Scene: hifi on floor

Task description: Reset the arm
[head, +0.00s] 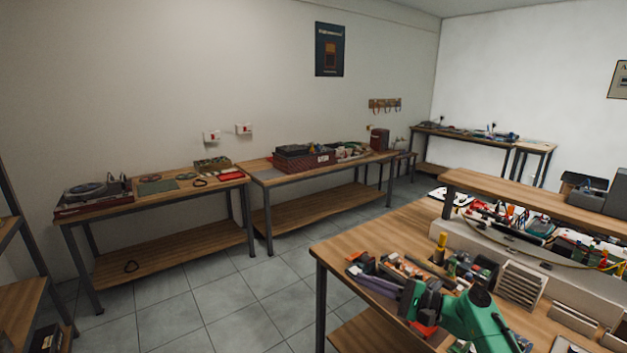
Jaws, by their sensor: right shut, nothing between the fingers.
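My right arm, green and dark, comes in at the bottom right of the head view. Its right gripper (419,310) is shut and empty over the near workbench (405,222), among tools and red and grey items. Its fingertips are hard to make out against this clutter, and I cannot tell whether they touch anything. My left gripper is not in view.
A bench along the left wall holds a turntable-like device (92,190). A second bench beside it holds a dark red crate (304,161). The tiled floor (235,300) between the benches is clear.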

